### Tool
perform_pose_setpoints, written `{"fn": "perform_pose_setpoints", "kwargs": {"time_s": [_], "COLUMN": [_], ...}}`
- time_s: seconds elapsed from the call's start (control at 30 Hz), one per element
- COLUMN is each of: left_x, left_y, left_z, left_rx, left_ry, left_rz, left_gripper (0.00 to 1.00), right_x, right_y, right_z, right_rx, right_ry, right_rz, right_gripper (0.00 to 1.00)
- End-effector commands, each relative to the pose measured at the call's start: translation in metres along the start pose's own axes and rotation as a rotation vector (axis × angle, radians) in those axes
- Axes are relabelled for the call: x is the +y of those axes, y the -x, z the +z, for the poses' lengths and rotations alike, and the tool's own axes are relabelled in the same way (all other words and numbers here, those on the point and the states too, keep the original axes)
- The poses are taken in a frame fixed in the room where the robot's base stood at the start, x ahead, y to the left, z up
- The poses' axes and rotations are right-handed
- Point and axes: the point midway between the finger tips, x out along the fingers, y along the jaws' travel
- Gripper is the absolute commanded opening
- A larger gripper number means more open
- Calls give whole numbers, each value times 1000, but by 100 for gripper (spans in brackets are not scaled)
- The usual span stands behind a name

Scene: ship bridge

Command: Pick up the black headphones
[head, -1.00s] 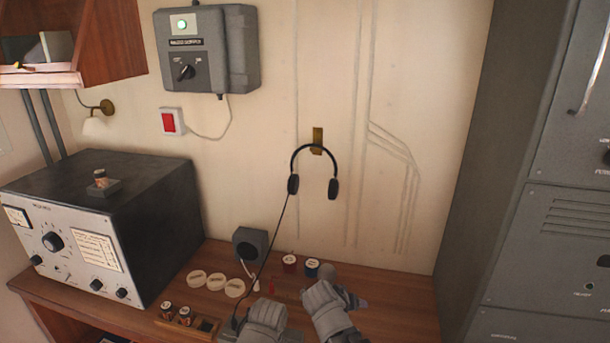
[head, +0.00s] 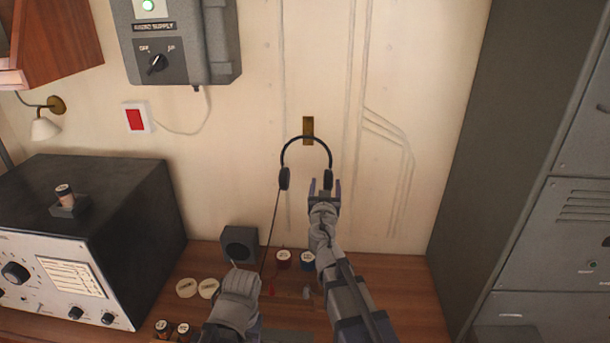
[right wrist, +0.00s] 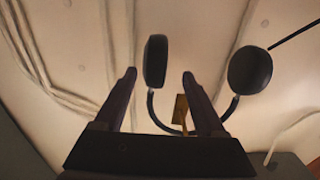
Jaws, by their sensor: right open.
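The black headphones (head: 305,139) hang by their headband from a brass hook (head: 308,126) on the cream wall, with a cord running down from the left ear cup. My right gripper (head: 325,186) is raised at the right ear cup, its two fingers apart. In the right wrist view one ear cup (right wrist: 155,62) shows between the open fingers (right wrist: 160,80), and the other ear cup (right wrist: 250,69) is outside them to the right. I cannot tell whether the fingers touch the cup. My left arm shows low over the desk; its fingers cannot be made out.
Spools (head: 284,260), pale discs (head: 186,288) and a small dark speaker box (head: 239,245) stand on the wooden desk (head: 400,290). A black radio set (head: 110,205) is at left, and a tall grey cabinet (head: 480,130) at right. The wall around the headphones is mostly clear.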

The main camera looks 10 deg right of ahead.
Motion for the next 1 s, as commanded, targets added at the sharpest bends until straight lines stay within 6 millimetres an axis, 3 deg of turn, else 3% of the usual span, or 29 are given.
{"fn": "perform_pose_setpoints", "kwargs": {"time_s": [0.13, 0.37, 0.7, 0.97, 1.0], "left_x": [0, 0, 0, 0, 0], "left_y": [0, 1, 2, 2, 2], "left_z": [0, 0, 0, 0, 0], "left_rx": [0, 0, 0, 0, 0], "left_ry": [0, 0, 1, 1, 1], "left_rz": [0, 0, 0, 0, 0], "left_gripper": [57, 57, 57, 57, 57], "right_x": [0, 2, 8, 8, 8], "right_y": [-18, -24, -69, -71, -71], "right_z": [0, 0, -2, -2, -2], "right_rx": [0, -1, -1, -1, -1], "right_ry": [0, 0, 0, 0, 0], "right_rz": [1, 2, 2, 1, 1], "right_gripper": [72, 72, 72, 72, 69]}}
